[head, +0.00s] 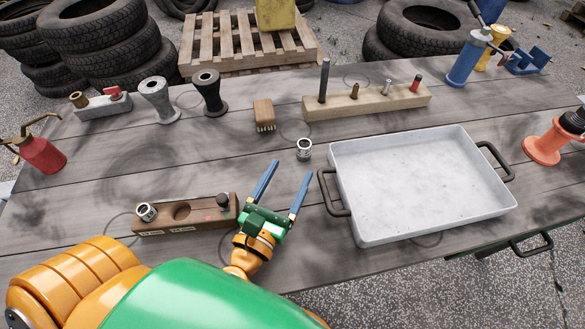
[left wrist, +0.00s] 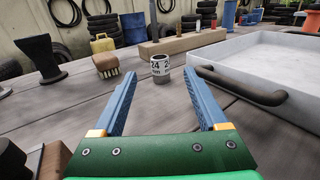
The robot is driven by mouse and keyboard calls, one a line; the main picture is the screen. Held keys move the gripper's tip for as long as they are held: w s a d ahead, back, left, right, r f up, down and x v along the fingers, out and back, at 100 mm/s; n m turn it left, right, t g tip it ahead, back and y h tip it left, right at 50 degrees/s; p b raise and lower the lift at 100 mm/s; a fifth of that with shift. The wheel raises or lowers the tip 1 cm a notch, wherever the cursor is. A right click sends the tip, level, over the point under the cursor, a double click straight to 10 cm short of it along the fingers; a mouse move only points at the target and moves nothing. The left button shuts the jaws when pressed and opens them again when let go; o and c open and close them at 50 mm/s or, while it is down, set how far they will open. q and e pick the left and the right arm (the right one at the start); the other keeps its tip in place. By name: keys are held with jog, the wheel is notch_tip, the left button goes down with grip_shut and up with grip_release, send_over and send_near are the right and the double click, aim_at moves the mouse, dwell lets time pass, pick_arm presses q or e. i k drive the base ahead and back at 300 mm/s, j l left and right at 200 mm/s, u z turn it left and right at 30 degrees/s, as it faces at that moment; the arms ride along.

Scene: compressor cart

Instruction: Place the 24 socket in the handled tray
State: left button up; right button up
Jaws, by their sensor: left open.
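The 24 socket (head: 304,149) is a small metal cylinder with a white label band, standing upright on the table left of the tray. In the left wrist view the socket (left wrist: 161,68) shows the number 24 and stands ahead, between the lines of my fingers. The handled tray (head: 345,205) is a pale rectangular tray with dark handles on its left and right ends; its near-left handle also shows in the left wrist view (left wrist: 240,86). My left gripper (head: 288,183) is open and empty, its blue fingers pointing at the socket, short of it. My right gripper is not in view.
A brown wooden holder (head: 185,222) with a second socket (head: 146,212) lies left of my gripper. A brush (head: 264,115) and a pale block with pegs (head: 366,101) stand behind the socket. A red oil can (head: 41,154) is at far left. The tray's inside is empty.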

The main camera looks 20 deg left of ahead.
aim_at(420, 195)
jog(key=k+l, duration=0.25)
jog(key=k, duration=0.2)
jog(key=k+l, duration=0.3)
jog(key=k, duration=0.15)
